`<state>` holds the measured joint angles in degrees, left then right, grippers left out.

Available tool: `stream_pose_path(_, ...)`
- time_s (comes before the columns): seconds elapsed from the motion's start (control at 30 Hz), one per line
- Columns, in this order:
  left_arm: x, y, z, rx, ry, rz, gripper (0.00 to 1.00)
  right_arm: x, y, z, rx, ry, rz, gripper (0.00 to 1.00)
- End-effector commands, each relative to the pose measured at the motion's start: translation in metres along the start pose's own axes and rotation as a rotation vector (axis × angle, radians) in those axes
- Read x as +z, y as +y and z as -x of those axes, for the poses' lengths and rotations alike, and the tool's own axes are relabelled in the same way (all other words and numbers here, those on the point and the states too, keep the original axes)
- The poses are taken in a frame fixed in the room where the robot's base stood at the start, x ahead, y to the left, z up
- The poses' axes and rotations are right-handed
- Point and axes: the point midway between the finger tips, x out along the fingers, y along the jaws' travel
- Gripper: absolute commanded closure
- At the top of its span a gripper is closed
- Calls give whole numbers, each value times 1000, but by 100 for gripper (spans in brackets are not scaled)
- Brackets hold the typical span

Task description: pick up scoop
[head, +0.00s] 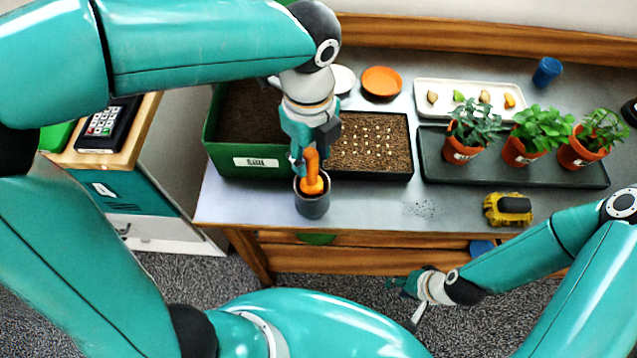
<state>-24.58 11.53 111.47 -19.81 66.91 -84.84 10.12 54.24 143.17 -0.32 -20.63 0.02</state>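An orange scoop (312,172) stands upright with its lower end inside a dark grey pot (312,204) near the table's front edge. My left gripper (303,158) points down right at the scoop's top, with its fingers beside the orange handle. The fingers partly hide the handle, and I cannot tell whether they are closed on it. My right gripper (401,290) is low in front of the table, away from the scoop. Its fingers are small and dark here, and their opening is unclear.
A green soil bin (240,162) and a black seed tray (372,177) stand just behind the pot. A dark tray (600,180) with potted plants, a white tray (420,90) and a yellow-and-black object (508,210) are to the right. The front table between pot and yellow object is mostly clear.

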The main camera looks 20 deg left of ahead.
Motion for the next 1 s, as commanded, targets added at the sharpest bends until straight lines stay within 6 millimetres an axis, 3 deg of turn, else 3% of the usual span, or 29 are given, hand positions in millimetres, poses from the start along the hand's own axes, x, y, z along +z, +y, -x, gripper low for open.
stream_pose_path(0.03, 0, 0, 0, 0, 0, 0, 71, 0, 0, 0, 0, 0, 0, 63)
stream_pose_path(0.2, 0, 0, 0, 0, 0, 0, 100, 0, 0, 0, 0, 0, 0, 63)
stream_pose_path(0.67, 0, -1, 5, -1, 0, -1, 100, 0, 0, 0, 0, 0, 0, 63)
stream_pose_path(1.0, -1, -2, 46, -5, 0, 0, 100, 0, -1, 3, 0, 0, 0, 63)
